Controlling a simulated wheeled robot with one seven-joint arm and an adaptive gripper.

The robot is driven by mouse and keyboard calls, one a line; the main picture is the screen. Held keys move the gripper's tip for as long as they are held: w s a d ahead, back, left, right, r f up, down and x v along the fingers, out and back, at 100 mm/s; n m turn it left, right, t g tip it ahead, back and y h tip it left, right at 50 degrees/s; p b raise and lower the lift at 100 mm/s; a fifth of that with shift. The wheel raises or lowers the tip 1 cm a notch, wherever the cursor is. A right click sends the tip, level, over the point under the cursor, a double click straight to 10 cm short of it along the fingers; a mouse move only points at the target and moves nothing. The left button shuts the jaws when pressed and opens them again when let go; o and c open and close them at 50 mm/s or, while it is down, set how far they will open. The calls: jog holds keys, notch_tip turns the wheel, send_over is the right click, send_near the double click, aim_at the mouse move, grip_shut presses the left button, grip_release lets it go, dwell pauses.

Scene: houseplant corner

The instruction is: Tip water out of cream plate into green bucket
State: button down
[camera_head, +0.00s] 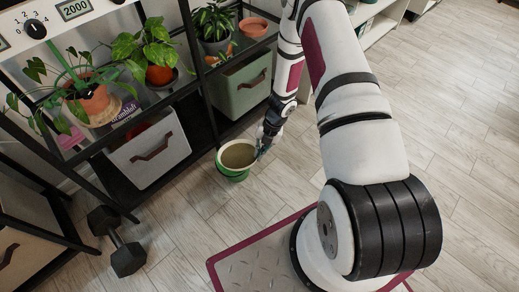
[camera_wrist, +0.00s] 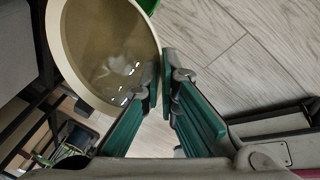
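The cream plate (camera_head: 240,154) is at the mouth of the green bucket (camera_head: 233,176) in the head view and hides most of its opening. In the wrist view the plate (camera_wrist: 62,55) fills the upper left, with brownish water and bright reflections inside. My gripper (camera_head: 262,148) is at the plate's right side. In the wrist view the green fingers of my gripper (camera_wrist: 160,78) are closed on the plate's rim, one inside and one outside. A small piece of the green bucket (camera_wrist: 148,5) shows beyond the plate. I cannot tell whether plate and bucket touch.
A dumbbell (camera_head: 118,241) lies on the floor at the left. Floor right of the bucket is clear.

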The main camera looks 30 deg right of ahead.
jog(key=shift+w+r+g+p, duration=0.3)
jog(key=shift+r+g+p, duration=0.4)
jog(key=shift+g+p, duration=0.3)
jog(key=shift+w+r+g, duration=0.45)
jog(key=shift+r+g, duration=0.05)
jog(key=w+r+g+b, duration=0.1)
jog(key=w+r+m+g+b, duration=0.1)
jog(key=g+b, duration=0.1)
jog(key=shift+w+d+r, duration=0.1)
jog(key=shift+w+r, duration=0.15)
jog(key=shift+r, duration=0.05)
jog(key=w+r+g+b, duration=0.1)
jog(key=g+b, duration=0.1)
jog(key=w+r+g+b, duration=0.1)
jog(key=w+b, duration=0.1)
jog(key=b, duration=0.1)
jog(key=shift+w+r+m+g+y, duration=0.1)
jog(key=shift+r+m+g+y, duration=0.1)
jog(key=shift+m+g+y, duration=0.2)
dwell(1.2)
